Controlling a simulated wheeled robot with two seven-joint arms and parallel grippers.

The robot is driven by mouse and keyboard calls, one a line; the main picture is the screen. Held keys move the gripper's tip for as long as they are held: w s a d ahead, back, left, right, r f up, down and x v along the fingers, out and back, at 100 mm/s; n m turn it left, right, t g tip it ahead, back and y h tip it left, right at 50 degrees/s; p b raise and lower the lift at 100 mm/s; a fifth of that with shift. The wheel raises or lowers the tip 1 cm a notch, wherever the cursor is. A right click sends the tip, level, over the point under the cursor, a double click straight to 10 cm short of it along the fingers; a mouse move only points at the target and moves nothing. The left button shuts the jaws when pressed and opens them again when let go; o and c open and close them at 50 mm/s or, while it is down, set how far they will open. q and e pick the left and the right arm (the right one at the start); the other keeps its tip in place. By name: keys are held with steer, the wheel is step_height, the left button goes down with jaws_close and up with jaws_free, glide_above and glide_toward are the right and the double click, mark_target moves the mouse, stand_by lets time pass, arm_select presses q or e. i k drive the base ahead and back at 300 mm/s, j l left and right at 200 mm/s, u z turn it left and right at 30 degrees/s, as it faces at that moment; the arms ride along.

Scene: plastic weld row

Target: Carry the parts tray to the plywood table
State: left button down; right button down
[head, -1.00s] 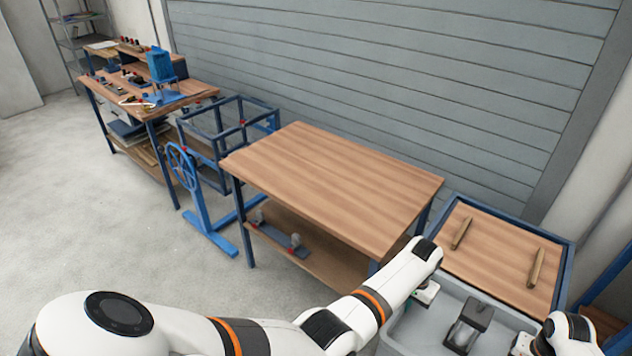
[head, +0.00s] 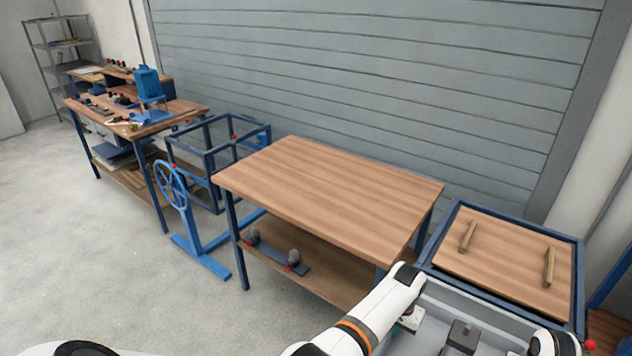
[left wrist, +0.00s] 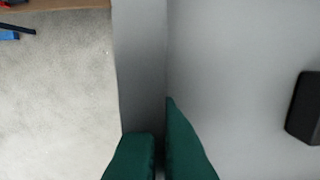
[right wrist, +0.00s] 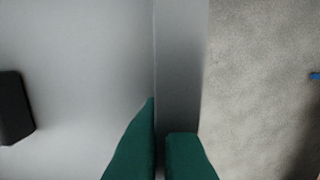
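The grey parts tray (head: 480,307) is at the bottom right of the head view, with a dark block (head: 462,337) inside. My left gripper (head: 408,322) is at the tray's left side. In the left wrist view its green fingers (left wrist: 160,150) are closed on the tray wall (left wrist: 140,65). In the right wrist view my right gripper's green fingers (right wrist: 160,150) are closed on the opposite wall (right wrist: 180,60). My right gripper's fingertips are hidden in the head view. The wooden-topped table (head: 325,190), with a bare top, stands left of and beyond the tray.
A blue-framed wooden surface with two wooden bars (head: 510,250) is just beyond the tray. A blue handwheel stand (head: 185,210) and frame are left of the table. A cluttered workbench (head: 135,118) stands farther left. Open floor (head: 110,260) lies at left.

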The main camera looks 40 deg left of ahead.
mark_target(286, 171)
steer(key=j, duration=0.5)
steer(key=j+u, duration=0.15)
steer(key=j, duration=0.35)
steer(key=i+j, duration=0.1)
steer(key=j, duration=0.45)
steer(key=j+u, duration=0.15)
steer(key=j, duration=0.35)
steer(key=i+j, duration=0.15)
steer(key=j, duration=0.35)
steer(key=i+j+u, duration=0.15)
steer(key=j, duration=0.35)
steer(key=k, duration=0.05)
